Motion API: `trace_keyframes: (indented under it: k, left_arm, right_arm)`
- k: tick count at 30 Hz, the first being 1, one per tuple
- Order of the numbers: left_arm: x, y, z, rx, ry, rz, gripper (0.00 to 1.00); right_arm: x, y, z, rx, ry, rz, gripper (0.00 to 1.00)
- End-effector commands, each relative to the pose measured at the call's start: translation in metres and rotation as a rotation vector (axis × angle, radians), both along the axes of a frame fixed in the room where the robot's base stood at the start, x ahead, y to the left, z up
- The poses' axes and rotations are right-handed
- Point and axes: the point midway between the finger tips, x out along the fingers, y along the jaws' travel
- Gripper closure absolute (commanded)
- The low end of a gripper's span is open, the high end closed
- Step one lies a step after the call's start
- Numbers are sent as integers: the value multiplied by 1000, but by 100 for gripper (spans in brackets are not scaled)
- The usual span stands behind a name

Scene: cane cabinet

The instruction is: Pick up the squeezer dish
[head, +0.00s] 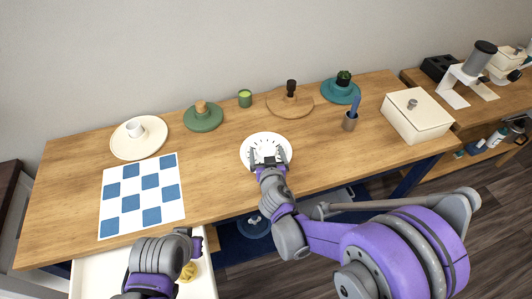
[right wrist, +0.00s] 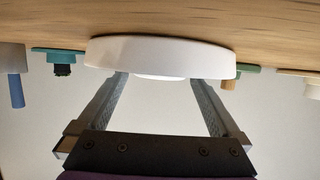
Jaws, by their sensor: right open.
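The squeezer dish (head: 262,137) is a round white dish with dark slits or ridges near its middle, lying on the wooden table near the front edge. My right gripper (head: 268,156) is open at the near side of the dish, partly covering it. In the right wrist view, which looks upside down, the white dish (right wrist: 160,52) is edge-on beyond the open fingers (right wrist: 158,80). The fingertips reach its edge; I cannot tell whether they touch it. Nothing is held.
A green dish (head: 203,122), wooden board (head: 273,106) and teal plate (head: 340,96) stand behind. A brush cup (head: 349,122) and white box (head: 420,118) are right. An open drawer (head: 205,286) is below.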

Motion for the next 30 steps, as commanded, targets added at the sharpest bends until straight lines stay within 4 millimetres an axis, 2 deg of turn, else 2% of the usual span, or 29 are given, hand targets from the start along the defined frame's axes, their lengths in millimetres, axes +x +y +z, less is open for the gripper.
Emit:
trace_keyframes:
  k: [7, 8, 22, 30]
  left_arm:
    - [0, 0, 0, 0, 0, 0, 100]
    - [0, 0, 0, 0, 0, 0, 100]
    - [0, 0, 0, 0, 0, 0, 100]
    - [0, 0, 1, 0, 0, 0, 100]
  right_arm:
    - [2, 0, -1, 0, 0, 0, 0]
    - [2, 0, -1, 0, 0, 0, 4]
    - [1, 0, -1, 0, 0, 0, 87]
    - [2, 0, 3, 0, 0, 0, 88]
